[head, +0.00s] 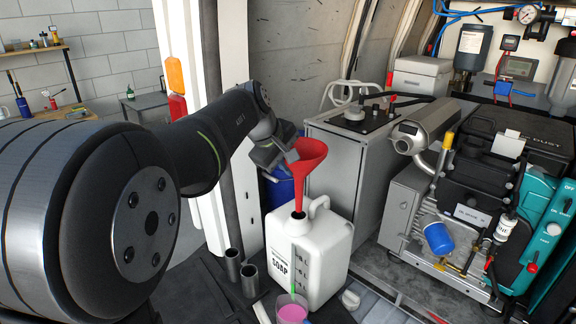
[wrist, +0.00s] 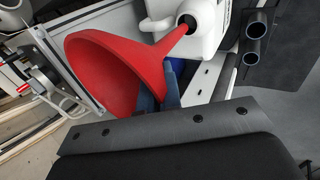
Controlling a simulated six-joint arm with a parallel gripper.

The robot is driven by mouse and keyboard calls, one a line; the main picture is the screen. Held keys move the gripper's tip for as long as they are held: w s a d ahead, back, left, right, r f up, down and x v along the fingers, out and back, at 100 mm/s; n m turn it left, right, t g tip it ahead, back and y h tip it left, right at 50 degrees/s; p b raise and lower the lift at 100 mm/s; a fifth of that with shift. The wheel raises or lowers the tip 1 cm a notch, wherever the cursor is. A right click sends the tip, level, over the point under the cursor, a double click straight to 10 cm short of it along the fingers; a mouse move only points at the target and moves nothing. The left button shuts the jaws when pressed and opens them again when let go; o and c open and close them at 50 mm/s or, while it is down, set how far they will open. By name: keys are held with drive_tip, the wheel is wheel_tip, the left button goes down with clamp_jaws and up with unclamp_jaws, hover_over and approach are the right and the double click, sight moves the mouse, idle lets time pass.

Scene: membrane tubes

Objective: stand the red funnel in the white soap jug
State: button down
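The red funnel (head: 306,163) is above the white soap jug (head: 318,260), wide end up and slightly tilted. Its spout points down to the jug's dark open mouth (head: 298,214). The spout tip is at the mouth; how far it is inside I cannot tell. My gripper (head: 284,157) is at the funnel's left side and shut on it. In the wrist view the funnel (wrist: 118,70) crosses in front of the blue-grey fingers (wrist: 160,90), with its spout reaching the jug (wrist: 208,30). The funnel partly hides the fingertips.
Two dark tubes (head: 249,279) stand left of the jug. A cup of pink liquid (head: 292,312) is in front of it, and a white cap (head: 350,299) lies to its right. A grey cabinet (head: 340,160) and a blue drum (head: 281,190) stand close behind. Machinery (head: 455,225) fills the right.

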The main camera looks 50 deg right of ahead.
idle(0.3)
wheel_tip(320, 180, down, 7)
idle(1.0)
drive_tip(key=shift+f, duration=3.05)
drive_tip(key=c, duration=1.6)
unclamp_jaws()
drive_tip(key=shift+o, duration=0.2)
wheel_tip(320, 180, up, 6)
drive_tip(key=shift+f, duration=0.1)
